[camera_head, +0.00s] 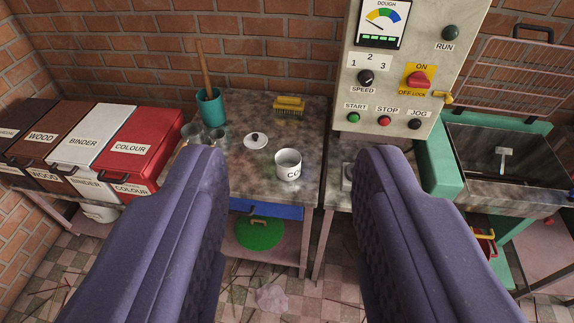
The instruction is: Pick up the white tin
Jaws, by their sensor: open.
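The white tin (288,165) stands upright on the mottled table (265,118), near its front right corner. It has an open top, a dark rim and dark letters starting "CO" on its side. A white lid (255,141) with a dark knob lies on the table to its left and a little behind. My gripper (288,170) is open and empty. Its two purple fingers frame the view left and right, with the tin showing beyond the gap between them. The tin is not touched by either finger.
A teal cup (210,108) with a wooden-handled tool and a yellow brush (289,105) stand behind. Labelled bins (140,148) are at the left. A control panel (405,75) rises at the right, beside a green-edged trough (500,150). Metal cups are partly hidden near my left finger.

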